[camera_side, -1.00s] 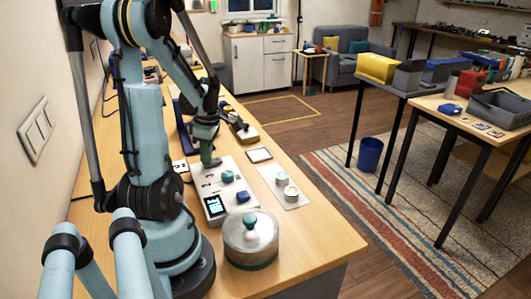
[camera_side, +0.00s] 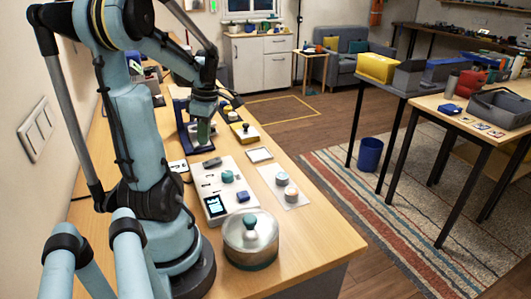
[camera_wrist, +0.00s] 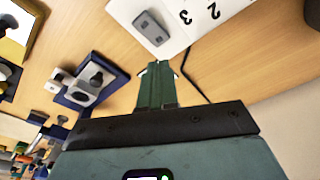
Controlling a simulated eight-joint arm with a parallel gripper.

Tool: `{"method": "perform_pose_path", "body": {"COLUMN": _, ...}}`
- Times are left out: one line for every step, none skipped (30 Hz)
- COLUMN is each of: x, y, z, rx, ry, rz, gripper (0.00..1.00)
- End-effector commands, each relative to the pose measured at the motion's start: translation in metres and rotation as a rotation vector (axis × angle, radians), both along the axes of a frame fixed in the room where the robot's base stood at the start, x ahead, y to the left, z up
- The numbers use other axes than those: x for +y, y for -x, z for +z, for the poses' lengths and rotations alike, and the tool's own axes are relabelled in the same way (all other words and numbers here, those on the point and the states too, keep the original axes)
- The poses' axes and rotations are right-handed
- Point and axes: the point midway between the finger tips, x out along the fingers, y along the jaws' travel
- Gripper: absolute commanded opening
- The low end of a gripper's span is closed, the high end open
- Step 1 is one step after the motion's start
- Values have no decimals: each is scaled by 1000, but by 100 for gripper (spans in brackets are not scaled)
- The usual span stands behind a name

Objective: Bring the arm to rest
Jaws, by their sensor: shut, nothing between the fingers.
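My gripper (camera_side: 202,136) hangs above the far end of the white panel (camera_side: 222,190) in the side view. Its green fingers are together and empty. In the wrist view the closed fingers (camera_wrist: 157,70) point at the bare wood near the panel's edge (camera_wrist: 185,12). A small grey block (camera_side: 212,162) sits on the panel, below and clear of the fingers; it also shows in the wrist view (camera_wrist: 151,27). A dark cable runs past the fingertips in the wrist view.
A lidded round pot (camera_side: 250,242) stands near the front. A yellow-based fixture (camera_side: 246,133) and a blue stand (camera_side: 186,130) are behind.

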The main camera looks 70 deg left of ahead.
Motion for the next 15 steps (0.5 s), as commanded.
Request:
{"method": "perform_pose_path", "body": {"x": 0, "y": 0, "z": 3, "rx": 0, "ry": 0, "rz": 0, "gripper": 0}}
{"method": "perform_pose_path", "body": {"x": 0, "y": 0, "z": 4, "rx": 0, "ry": 0, "rz": 0, "gripper": 0}}
{"method": "perform_pose_path", "body": {"x": 0, "y": 0, "z": 6, "rx": 0, "ry": 0, "rz": 0, "gripper": 0}}
{"method": "perform_pose_path", "body": {"x": 0, "y": 0, "z": 6, "rx": 0, "ry": 0, "rz": 0, "gripper": 0}}
{"method": "perform_pose_path", "body": {"x": 0, "y": 0, "z": 7, "rx": 0, "ry": 0, "rz": 0, "gripper": 0}}
{"method": "perform_pose_path", "body": {"x": 0, "y": 0, "z": 7, "rx": 0, "ry": 0, "rz": 0, "gripper": 0}}
{"method": "perform_pose_path", "body": {"x": 0, "y": 0, "z": 7, "rx": 0, "ry": 0, "rz": 0, "gripper": 0}}
{"method": "perform_pose_path", "body": {"x": 0, "y": 0, "z": 7, "rx": 0, "ry": 0, "rz": 0, "gripper": 0}}
{"method": "perform_pose_path", "body": {"x": 0, "y": 0, "z": 7, "rx": 0, "ry": 0, "rz": 0, "gripper": 0}}
{"method": "perform_pose_path", "body": {"x": 0, "y": 0, "z": 7, "rx": 0, "ry": 0, "rz": 0, "gripper": 0}}
{"method": "perform_pose_path", "body": {"x": 0, "y": 0, "z": 7, "rx": 0, "ry": 0, "rz": 0, "gripper": 0}}
{"method": "perform_pose_path", "body": {"x": 0, "y": 0, "z": 7, "rx": 0, "ry": 0, "rz": 0, "gripper": 0}}
{"method": "perform_pose_path", "body": {"x": -1, "y": 0, "z": 7, "rx": 0, "ry": 0, "rz": -3, "gripper": 0}}
{"method": "perform_pose_path", "body": {"x": -1, "y": -1, "z": 8, "rx": -2, "ry": -1, "rz": -11, "gripper": 0}}
{"method": "perform_pose_path", "body": {"x": -3, "y": -4, "z": 8, "rx": -4, "ry": -3, "rz": -36, "gripper": 0}}
